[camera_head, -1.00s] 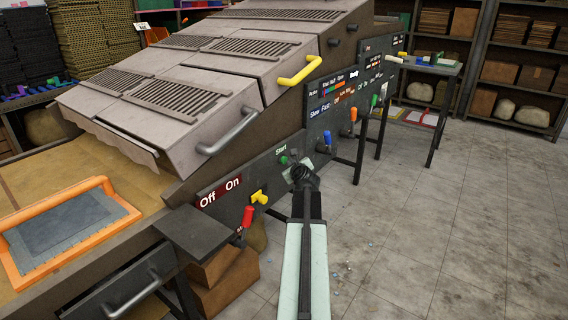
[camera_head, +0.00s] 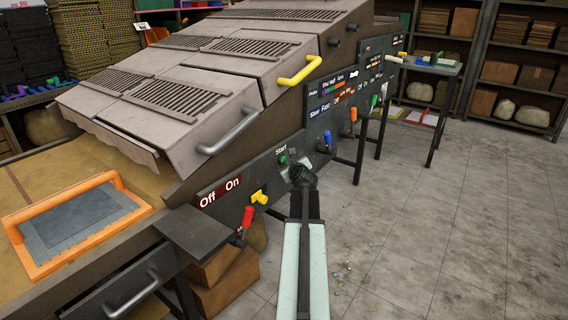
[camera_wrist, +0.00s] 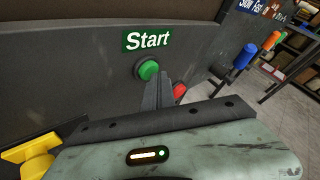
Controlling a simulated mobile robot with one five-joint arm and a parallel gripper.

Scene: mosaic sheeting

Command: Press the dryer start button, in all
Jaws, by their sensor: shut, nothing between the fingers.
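The green start button (camera_wrist: 149,70) sits under the white-on-green Start label (camera_wrist: 147,38) on the dark side panel. It also shows in the head view (camera_head: 283,160), just left of my gripper. My gripper (camera_wrist: 159,78) is shut and empty, its fingertips at the lower right of the green button in the wrist view. I cannot tell whether they touch it. In the head view my gripper (camera_head: 297,168) is in front of the panel. A red button (camera_wrist: 180,92) is partly hidden behind my fingers.
A yellow knob (camera_head: 260,197) and a red-handled lever (camera_head: 247,216) are left of the gripper. Blue (camera_head: 327,138) and orange (camera_head: 353,115) levers are to its right. An orange-framed tray (camera_head: 22,262) lies on the conveyor. The floor at right is clear.

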